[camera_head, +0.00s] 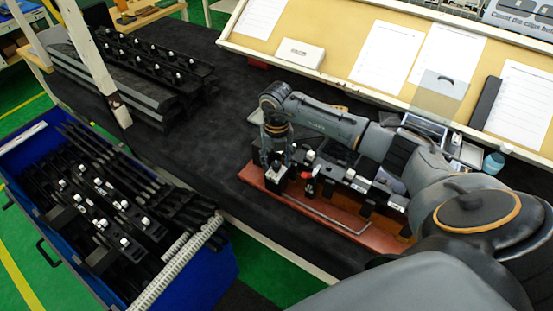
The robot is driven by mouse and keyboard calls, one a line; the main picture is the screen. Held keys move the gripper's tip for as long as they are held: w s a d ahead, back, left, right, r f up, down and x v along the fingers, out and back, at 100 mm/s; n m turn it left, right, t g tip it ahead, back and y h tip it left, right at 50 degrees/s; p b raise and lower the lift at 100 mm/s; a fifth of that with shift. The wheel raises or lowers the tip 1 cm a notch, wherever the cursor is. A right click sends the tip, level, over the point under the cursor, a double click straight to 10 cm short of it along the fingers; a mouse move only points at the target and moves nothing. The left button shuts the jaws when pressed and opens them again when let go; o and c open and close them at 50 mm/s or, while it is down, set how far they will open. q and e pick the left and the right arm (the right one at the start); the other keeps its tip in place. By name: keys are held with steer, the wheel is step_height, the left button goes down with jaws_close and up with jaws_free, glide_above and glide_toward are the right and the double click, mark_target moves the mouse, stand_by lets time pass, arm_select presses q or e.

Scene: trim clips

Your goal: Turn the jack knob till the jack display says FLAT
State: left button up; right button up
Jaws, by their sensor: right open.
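A red-brown fixture board (342,237) lies at the front edge of the black table, with a row of black blocks and a dark trim strip along it. My right gripper (274,166) points down over the board's left end, at a black block with a light top (273,184). The gripper is open; whether its fingers touch the block I cannot tell. A small red part (309,189) sits just right of it. I cannot pick out the jack knob or the jack display for sure, and no FLAT text is readable. My right arm hides part of the board. My left gripper is out of view.
A blue bin (207,277) full of black trim strips with white clips stands at the left. More strips (160,60) lie on the table at the back left. A tan pinboard (345,25) with papers runs along the back. The table's middle (215,125) is clear.

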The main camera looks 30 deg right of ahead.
jaws_close()
steer(key=shift+f+n+b, duration=0.15)
steer(key=shift+n+b, duration=0.65)
steer(key=shift+b, duration=0.3)
steer(key=n+b, duration=1.2)
steer(key=shift+n+b, duration=1.05)
steer(key=shift+n, duration=1.05)
steer(key=shift+r, duration=0.2)
